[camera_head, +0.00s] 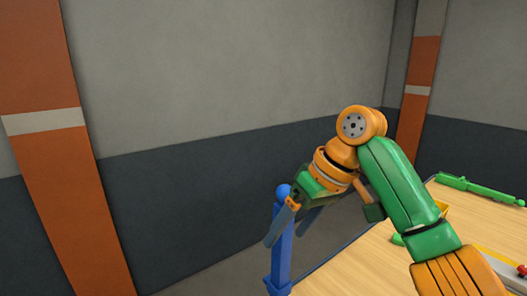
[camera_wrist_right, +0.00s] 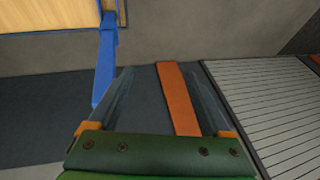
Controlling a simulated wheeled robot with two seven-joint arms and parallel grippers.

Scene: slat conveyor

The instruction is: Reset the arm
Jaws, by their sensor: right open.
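My right arm comes in from the lower right of the head view, bent at its orange and green joints. Its right gripper (camera_head: 283,240) hangs past the left edge of the wooden table (camera_head: 345,262), pointing down and to the left. In the right wrist view the two grey fingers of the right gripper (camera_wrist_right: 166,70) stand wide apart with nothing held between them. A blue post (camera_head: 281,255) is close to the fingers in the head view; whether they touch cannot be told. The blue post (camera_wrist_right: 105,62) is left of the fingers in the wrist view. My left gripper is not in view.
A green long object (camera_head: 480,190) lies at the table's far side. A red item (camera_head: 522,270) and a yellow piece are partly seen. Orange-striped grey walls stand behind. The wrist view shows a slatted conveyor (camera_wrist_right: 270,110) at right and an orange strip (camera_wrist_right: 178,98).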

